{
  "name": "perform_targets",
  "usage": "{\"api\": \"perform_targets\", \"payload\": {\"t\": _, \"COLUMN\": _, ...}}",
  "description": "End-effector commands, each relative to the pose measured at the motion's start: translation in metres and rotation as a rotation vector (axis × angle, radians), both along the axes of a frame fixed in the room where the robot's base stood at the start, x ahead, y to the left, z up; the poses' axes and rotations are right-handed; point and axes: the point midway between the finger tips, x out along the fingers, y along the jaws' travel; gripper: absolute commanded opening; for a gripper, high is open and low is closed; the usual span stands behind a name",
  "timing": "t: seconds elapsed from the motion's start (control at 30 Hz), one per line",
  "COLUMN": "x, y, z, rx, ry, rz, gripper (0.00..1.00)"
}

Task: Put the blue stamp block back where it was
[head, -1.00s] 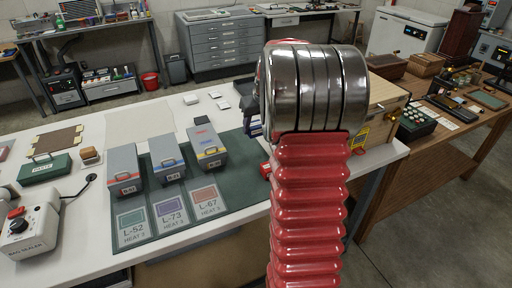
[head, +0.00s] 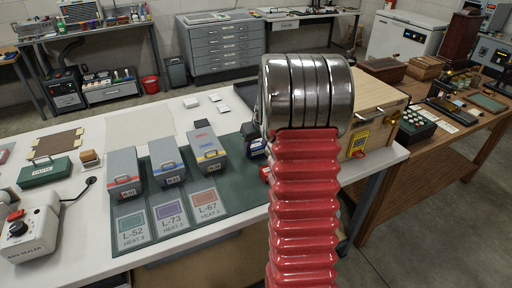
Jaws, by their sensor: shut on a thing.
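My gripper (head: 251,130) is mostly hidden behind my shiny wrist and red arm. Only a dark part of it shows at the wrist's left edge. It is shut on a dark blue block (head: 256,147), which looks like the blue stamp block. The block is partly covered by my arm, close to the right part of the green mat (head: 240,185). I cannot tell whether it touches the mat. A small red block (head: 265,172) lies just nearer, partly behind my arm.
A wooden case (head: 376,108) with a yellow-framed label stands to the right. A bag sealer (head: 30,228) is at left. The white table's front edge is near.

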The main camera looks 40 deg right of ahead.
Motion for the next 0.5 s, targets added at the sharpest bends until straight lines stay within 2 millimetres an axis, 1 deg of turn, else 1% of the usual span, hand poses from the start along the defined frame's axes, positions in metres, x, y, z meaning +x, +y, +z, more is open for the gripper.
{"api": "perform_targets", "payload": {"t": 0.07, "x": -0.0002, "y": 0.0, "z": -0.0034, "rx": 0.0, "ry": 0.0, "rz": -0.001, "gripper": 0.31}}
{"api": "perform_targets", "payload": {"t": 0.4, "x": -0.0003, "y": -0.0002, "z": -0.0054, "rx": 0.0, "ry": 0.0, "rz": -0.001, "gripper": 0.31}}
{"api": "perform_targets", "payload": {"t": 0.43, "x": -0.0004, "y": -0.0002, "z": -0.0054, "rx": 0.001, "ry": 0.001, "rz": -0.001, "gripper": 0.47}}
{"api": "perform_targets", "payload": {"t": 0.5, "x": -0.0004, "y": -0.0002, "z": -0.0053, "rx": 0.0, "ry": 0.0, "rz": -0.001, "gripper": 0.51}}
